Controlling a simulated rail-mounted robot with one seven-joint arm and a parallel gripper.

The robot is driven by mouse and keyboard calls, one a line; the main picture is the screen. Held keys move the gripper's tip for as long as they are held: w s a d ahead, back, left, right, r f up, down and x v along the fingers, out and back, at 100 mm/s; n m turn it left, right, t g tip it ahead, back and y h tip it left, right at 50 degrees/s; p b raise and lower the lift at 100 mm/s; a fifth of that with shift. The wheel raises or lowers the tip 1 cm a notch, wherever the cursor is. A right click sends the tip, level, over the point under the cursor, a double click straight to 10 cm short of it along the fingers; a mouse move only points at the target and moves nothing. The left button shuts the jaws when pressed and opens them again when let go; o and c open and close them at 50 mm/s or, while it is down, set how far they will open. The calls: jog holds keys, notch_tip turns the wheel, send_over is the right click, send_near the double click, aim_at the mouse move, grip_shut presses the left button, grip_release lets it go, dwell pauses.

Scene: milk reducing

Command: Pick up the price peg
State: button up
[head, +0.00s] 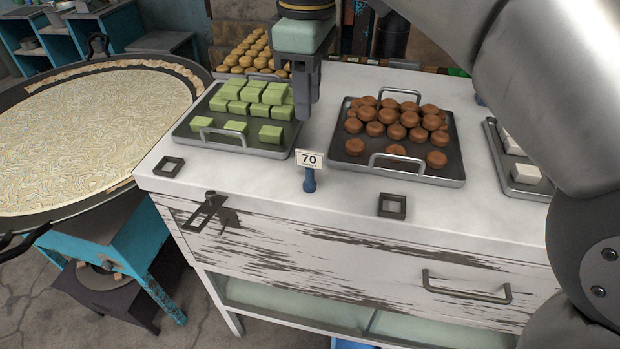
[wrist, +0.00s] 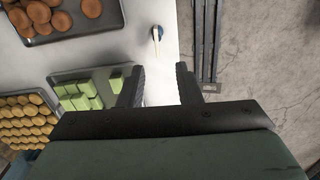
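The price peg (head: 309,178) is a small blue peg with a white card reading 70. It stands upright near the front edge of the white counter, between the green-sweets tray and the brown-sweets tray. In the wrist view the peg (wrist: 156,34) shows from above, beyond the fingertips and roughly between their lines. My gripper (head: 306,108) hangs above the counter by the right side of the green-sweets tray, apart from the peg. In the wrist view my gripper (wrist: 159,80) is open, with nothing between its fingers.
The green-sweets tray (head: 184,132) and brown-sweets tray (head: 453,170) flank the peg. Empty dark square holders (head: 169,167) and (head: 392,206) sit near the counter's (head: 250,185) front edge. A large round pan (head: 70,125) stands at left.

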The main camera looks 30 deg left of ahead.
send_over(310, 152)
jog(key=f, duration=0.5)
jog(key=shift+s+f, duration=0.25)
jog(key=shift+f, duration=0.15)
jog(key=shift+w+f, duration=0.15)
jog(key=shift+f, duration=1.25)
jog(key=shift+w+f, duration=0.15)
jog(key=shift+f, duration=1.2)
grip_shut()
